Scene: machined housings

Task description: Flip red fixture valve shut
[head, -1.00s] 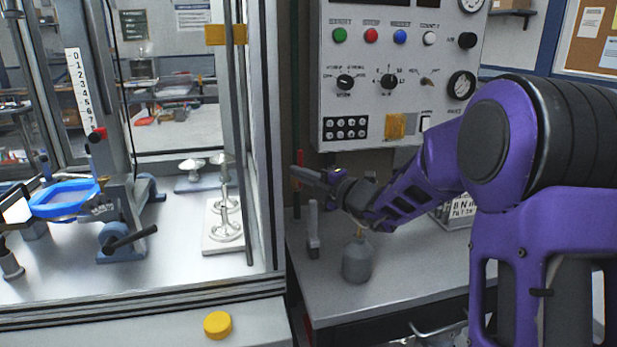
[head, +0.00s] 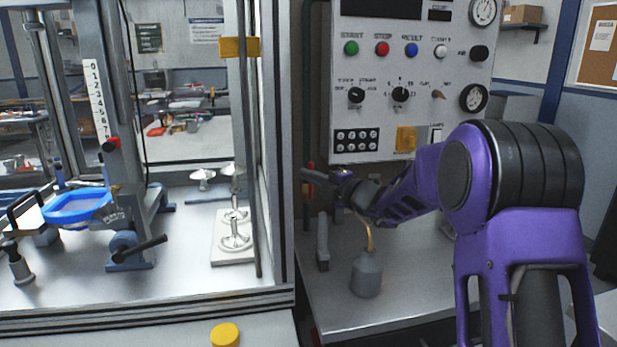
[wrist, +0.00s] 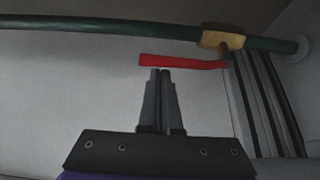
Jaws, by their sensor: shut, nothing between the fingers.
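The red valve handle (wrist: 180,61) shows in the wrist view as a flat lever lying nearly level, just beyond my fingertips. Its right end meets a brass valve body (wrist: 221,39) on a dark green pipe (wrist: 100,26). My gripper (wrist: 163,72) is shut and empty, its tips close below the handle near the handle's left half. I cannot tell whether they touch it. In the head view, my gripper (head: 305,174) is at the narrow gap between the glazed enclosure and the control panel. Part of the red handle (head: 307,211) shows upright behind it, and the brass body is hidden.
The control panel (head: 375,120) stands right of the pipe. Below my arm, a grey oil can (head: 367,275) and a small grey upright object (head: 322,242) stand on the metal bench (head: 345,312). The enclosure's frame post (head: 285,200) is close left of my gripper.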

